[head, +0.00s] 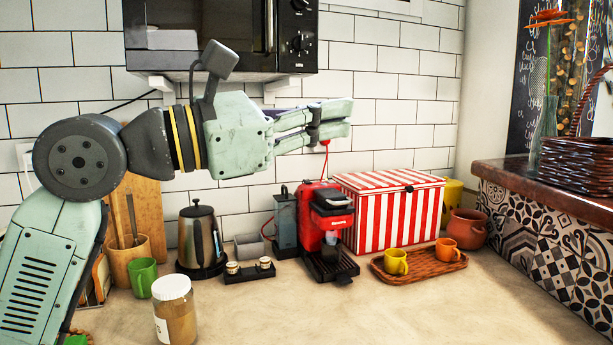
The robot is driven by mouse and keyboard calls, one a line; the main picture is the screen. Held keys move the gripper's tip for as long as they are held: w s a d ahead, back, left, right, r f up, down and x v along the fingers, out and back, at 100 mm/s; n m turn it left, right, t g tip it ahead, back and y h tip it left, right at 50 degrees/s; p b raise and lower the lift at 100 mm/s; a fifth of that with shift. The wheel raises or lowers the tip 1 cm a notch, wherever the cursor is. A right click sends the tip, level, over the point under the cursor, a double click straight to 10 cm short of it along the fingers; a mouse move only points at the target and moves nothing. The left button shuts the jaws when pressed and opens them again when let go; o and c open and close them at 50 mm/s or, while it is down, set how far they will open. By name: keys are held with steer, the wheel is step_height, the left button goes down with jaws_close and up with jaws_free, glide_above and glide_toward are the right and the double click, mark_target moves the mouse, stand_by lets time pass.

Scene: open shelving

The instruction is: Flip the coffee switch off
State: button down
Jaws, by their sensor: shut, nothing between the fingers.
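The red and black coffee machine (327,222) stands upright on the counter, left of a red-and-white striped box. Its switch is too small to make out. My gripper (345,118) is shut and empty. It appears above the coffee machine in the picture, in front of the tiled wall, and points to the right. It is apart from the machine. A red cord rises from behind the machine and passes behind my fingers.
The striped box (392,212) and a woven tray (420,265) with cups stand right of the machine. A kettle (201,240) and a glass jar (174,310) stand left. A microwave (220,40) hangs above.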

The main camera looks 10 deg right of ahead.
steer(key=w+a+f+n+t+y+p, duration=0.1)
steer(key=w+a+f+y, duration=0.3)
steer(key=w+y, duration=0.3)
steer(key=w+a+f+n+t+y, duration=0.2)
steer(key=w+f+y, duration=0.4)
steer(key=w, duration=0.3)
steer(key=shift+w+a+y+p, duration=0.25)
steer(key=shift+a+y+p, duration=0.15)
steer(key=shift+a, duration=0.5)
steer(key=shift+d, duration=0.1)
